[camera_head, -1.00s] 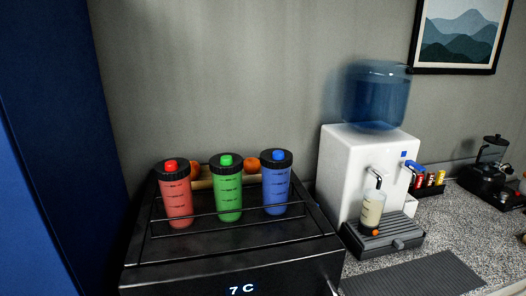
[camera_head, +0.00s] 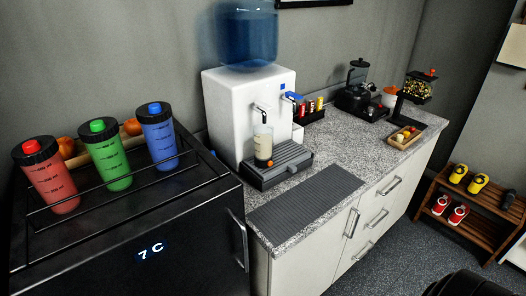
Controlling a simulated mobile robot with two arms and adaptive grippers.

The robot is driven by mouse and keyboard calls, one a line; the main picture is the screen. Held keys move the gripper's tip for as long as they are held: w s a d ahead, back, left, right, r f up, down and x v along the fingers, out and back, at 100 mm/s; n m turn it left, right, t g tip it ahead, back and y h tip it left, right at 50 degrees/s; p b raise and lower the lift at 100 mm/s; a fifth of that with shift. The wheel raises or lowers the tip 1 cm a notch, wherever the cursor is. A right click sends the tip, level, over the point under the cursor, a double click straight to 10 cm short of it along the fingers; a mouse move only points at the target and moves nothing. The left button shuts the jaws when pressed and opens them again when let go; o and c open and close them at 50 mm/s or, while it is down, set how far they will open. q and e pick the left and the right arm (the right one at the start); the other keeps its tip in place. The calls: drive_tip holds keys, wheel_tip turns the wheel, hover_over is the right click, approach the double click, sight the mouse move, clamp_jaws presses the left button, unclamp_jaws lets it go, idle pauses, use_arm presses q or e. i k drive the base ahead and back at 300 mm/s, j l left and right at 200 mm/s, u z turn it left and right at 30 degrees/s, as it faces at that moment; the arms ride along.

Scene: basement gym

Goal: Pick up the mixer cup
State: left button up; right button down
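A clear cup with pale, cream-coloured contents (camera_head: 263,143) stands upright on the grey drip tray (camera_head: 279,170) of the white water dispenser (camera_head: 229,118), under a tap. A small orange spot shows at its foot. Three shaker bottles with black lids stand in a wire rack on a black fridge at the left: red (camera_head: 51,183), green (camera_head: 111,163) and blue (camera_head: 160,142). I cannot tell from the picture which of these is the mixer cup. Neither gripper is in view.
A ribbed grey mat (camera_head: 304,200) lies bare on the speckled counter (camera_head: 345,150). A black machine (camera_head: 357,93) and a small wooden tray (camera_head: 404,136) stand further back. A wooden shoe rack (camera_head: 470,215) stands on the floor at right. A dark rounded shape shows at bottom right.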

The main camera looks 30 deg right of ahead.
sight(263, 146)
drive_tip(key=i+l, duration=0.1)
drive_tip(key=l, duration=1.3)
drive_tip(key=u, duration=0.05)
